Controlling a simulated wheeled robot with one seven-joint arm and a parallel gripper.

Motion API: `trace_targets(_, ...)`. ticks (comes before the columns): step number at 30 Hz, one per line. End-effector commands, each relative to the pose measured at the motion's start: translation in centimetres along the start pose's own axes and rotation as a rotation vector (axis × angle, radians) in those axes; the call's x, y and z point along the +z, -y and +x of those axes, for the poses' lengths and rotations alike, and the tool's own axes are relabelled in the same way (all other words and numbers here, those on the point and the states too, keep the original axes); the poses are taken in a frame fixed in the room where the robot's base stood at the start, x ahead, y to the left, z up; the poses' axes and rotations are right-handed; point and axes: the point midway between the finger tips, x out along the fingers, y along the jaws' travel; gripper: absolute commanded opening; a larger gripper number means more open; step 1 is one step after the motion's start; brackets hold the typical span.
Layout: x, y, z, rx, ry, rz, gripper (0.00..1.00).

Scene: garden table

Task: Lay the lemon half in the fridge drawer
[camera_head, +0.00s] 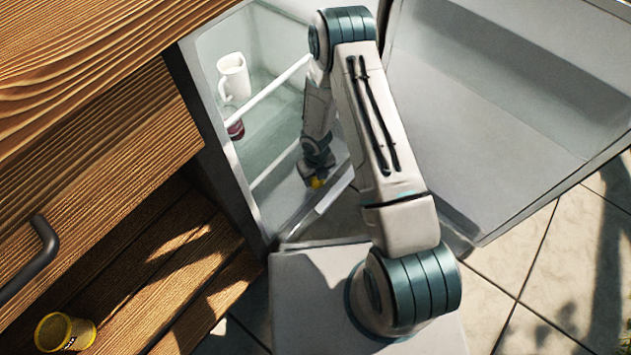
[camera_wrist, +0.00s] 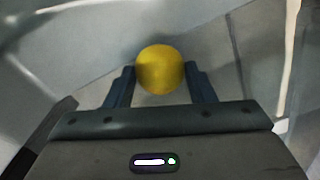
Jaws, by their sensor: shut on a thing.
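The lemon half (camera_wrist: 160,69) shows as a round yellow shape between the two dark fingers of my gripper (camera_wrist: 160,84) in the wrist view. My gripper is shut on it. The fridge drawer (camera_head: 333,190) appears as a pale edge at the bottom of the fridge, beside the gripper. My arm hides part of the fridge inside. I cannot tell whether the lemon half touches the drawer floor.
A white mug (camera_head: 233,79) stands on an upper fridge shelf, with a dark red item (camera_head: 236,129) below it. The fridge door (camera_head: 500,100) stands open at the right. A wooden cabinet (camera_head: 90,120) borders the left; a yellow tin (camera_head: 64,332) lies at lower left.

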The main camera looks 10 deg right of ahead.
Motion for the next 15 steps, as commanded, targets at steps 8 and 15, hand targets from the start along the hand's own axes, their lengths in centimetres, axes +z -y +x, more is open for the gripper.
trace_targets(8, 0.1, -0.1, 1.9, 0.0, 0.001, -0.002, 0.27)
trace_targets(15, 0.0, -0.2, 2.4, 0.0, 0.0, -0.003, 0.27)
